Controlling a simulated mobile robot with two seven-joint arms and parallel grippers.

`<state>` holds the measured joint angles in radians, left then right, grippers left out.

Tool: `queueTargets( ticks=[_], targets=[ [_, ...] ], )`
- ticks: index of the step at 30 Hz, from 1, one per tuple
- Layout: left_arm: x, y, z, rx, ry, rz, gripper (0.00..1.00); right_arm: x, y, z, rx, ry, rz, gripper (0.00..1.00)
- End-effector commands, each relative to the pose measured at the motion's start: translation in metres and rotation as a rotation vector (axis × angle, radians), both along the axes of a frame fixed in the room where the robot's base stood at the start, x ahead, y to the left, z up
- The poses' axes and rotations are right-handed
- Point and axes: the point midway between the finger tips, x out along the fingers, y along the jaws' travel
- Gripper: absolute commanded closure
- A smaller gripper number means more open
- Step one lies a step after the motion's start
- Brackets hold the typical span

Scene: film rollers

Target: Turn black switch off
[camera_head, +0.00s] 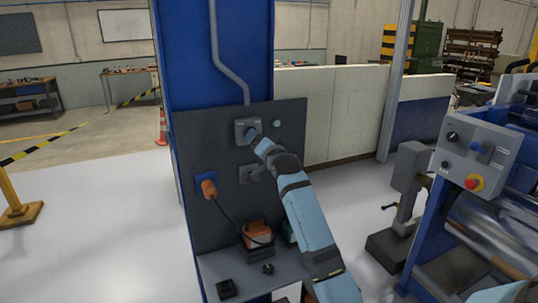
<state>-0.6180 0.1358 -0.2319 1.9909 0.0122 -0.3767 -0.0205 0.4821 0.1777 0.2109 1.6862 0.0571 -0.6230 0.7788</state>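A dark panel on a blue column carries a grey switch box (240,127) at the top. A second grey box with a dark knob (249,173) sits just below it. My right arm comes up from the bottom, right of centre. Its gripper (254,136) is at the upper switch box and covers part of its front. I cannot tell whether it touches, or whether the fingers are open or shut. The switch behind it is mostly hidden. A grey control box (482,152) at the right has a black knob (452,136). My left gripper is not in view.
An orange plug (208,188) with a black cable sits in a blue socket. An orange device (258,233) stands on the shelf below. A red button (474,182) is on the right control box. A grey machine stand (408,185) is right of my arm. The left floor is open.

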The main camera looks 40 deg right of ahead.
Motion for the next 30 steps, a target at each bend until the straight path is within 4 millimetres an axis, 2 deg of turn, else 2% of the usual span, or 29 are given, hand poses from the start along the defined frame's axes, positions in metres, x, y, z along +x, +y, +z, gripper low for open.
queueTargets(
  ticks=[3,10,15,30],
  targets=[
    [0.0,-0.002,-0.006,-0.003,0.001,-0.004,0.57,-0.026,0.007,-0.002,0.0,-0.001,0.001,0.11],
    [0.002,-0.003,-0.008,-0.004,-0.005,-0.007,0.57,-0.055,0.014,-0.001,0.001,0.0,0.0,0.11],
    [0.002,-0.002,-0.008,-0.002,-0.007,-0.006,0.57,-0.061,0.015,0.0,0.001,0.001,0.0,0.11],
    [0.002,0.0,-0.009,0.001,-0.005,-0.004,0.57,-0.061,0.015,-0.001,-0.001,0.003,0.001,0.11]
  ],
)
